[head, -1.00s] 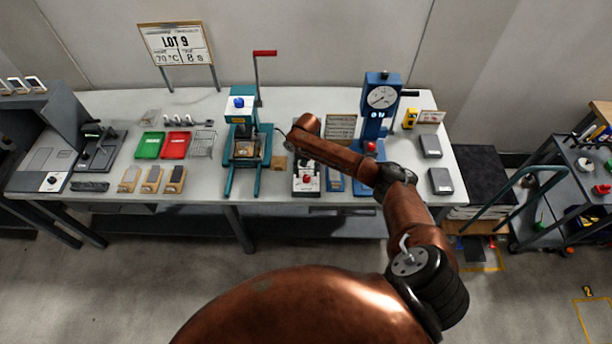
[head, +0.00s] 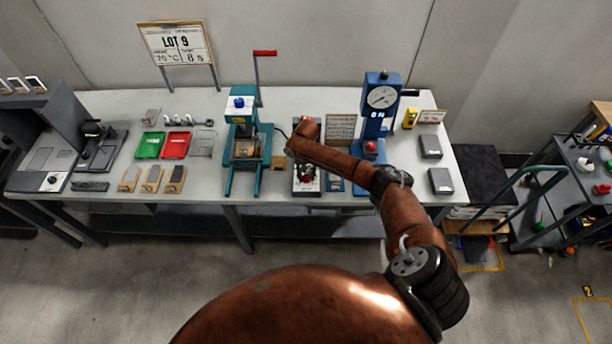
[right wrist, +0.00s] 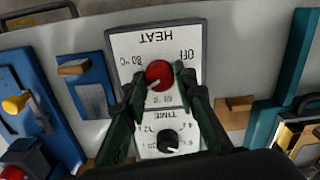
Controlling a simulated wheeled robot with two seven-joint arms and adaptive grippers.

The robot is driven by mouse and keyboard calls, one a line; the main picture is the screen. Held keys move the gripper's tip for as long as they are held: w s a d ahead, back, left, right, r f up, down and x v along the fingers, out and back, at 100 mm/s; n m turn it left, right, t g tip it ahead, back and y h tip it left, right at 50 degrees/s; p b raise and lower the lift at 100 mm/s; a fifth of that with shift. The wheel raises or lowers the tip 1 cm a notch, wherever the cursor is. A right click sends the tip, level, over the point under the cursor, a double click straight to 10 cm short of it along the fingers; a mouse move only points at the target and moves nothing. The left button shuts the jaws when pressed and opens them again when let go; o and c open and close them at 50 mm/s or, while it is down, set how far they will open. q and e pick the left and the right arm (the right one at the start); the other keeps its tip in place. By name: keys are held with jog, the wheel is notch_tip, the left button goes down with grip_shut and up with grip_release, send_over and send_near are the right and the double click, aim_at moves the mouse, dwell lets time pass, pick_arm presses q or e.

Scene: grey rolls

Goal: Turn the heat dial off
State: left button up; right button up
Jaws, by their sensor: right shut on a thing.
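The heat dial (right wrist: 160,74) is a round red knob with a white pointer line on a white panel marked HEAT (right wrist: 122,44). In the right wrist view the lettering is upside down, with OFF at the dial's upper right and 80 °C at its upper left. The pointer line points to the lower left, away from OFF. My right gripper (right wrist: 158,82) is shut on the heat dial, one dark green finger on each side. In the head view the gripper (head: 306,176) is over the control box (head: 305,191) and mostly hides the dial. My left gripper is not in view.
A black TIME dial (right wrist: 167,140) is close below the heat dial in the right wrist view. In the head view a teal press (head: 240,150) stands left of the box and a blue press with a gauge (head: 376,125) right. Trays and blocks lie farther left.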

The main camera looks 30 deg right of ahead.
jog(key=shift+a, duration=0.1)
jog(key=c, duration=0.4)
jog(key=shift+o, duration=0.2)
jog(key=shift+n, duration=0.3)
